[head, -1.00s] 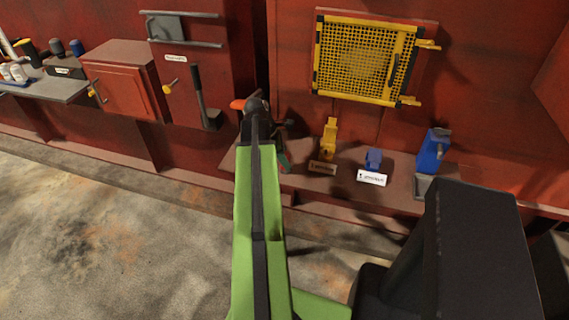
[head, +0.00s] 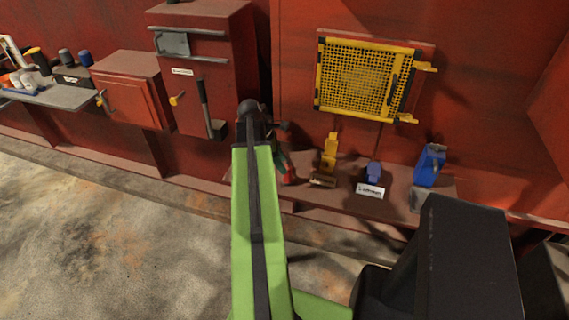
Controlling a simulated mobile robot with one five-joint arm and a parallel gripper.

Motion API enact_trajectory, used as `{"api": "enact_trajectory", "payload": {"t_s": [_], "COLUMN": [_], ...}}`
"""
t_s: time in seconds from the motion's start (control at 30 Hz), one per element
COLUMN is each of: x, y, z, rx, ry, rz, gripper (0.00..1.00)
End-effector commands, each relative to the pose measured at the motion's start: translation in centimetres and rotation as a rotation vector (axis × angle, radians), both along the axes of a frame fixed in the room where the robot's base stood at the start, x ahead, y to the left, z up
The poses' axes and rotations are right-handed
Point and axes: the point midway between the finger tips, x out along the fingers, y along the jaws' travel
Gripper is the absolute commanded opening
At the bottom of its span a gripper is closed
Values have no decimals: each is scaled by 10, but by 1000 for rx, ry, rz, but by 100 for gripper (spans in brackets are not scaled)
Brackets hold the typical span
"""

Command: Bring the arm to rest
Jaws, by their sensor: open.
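My green arm (head: 258,230) with a black strip along it rises through the middle of the head view. It ends in a dark rounded joint (head: 250,108) in front of the red wall. The arm covers part of the shelf's left end.
A shelf (head: 400,190) holds a yellow item (head: 329,155), a small blue-purple item (head: 373,172) with a white label, and a blue item (head: 430,165). A yellow mesh panel (head: 362,78) hangs above. Red cabinets (head: 132,92) stand left. The floor (head: 110,240) at left is clear.

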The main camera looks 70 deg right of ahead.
Motion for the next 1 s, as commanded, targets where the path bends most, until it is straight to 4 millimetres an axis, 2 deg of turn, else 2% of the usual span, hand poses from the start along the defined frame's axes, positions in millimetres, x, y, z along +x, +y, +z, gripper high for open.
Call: {"api": "enact_trajectory", "payload": {"t_s": [0.03, 0.07, 0.57, 1.0], "x": [2, 3, 3, 3], "y": [1, 1, 2, 2], "z": [11, 12, 10, 78], "rx": [0, 0, 0, 0], "ry": [0, 0, 0, 0], "rz": [0, 0, -1, -1], "gripper": [49, 49, 49, 49]}}
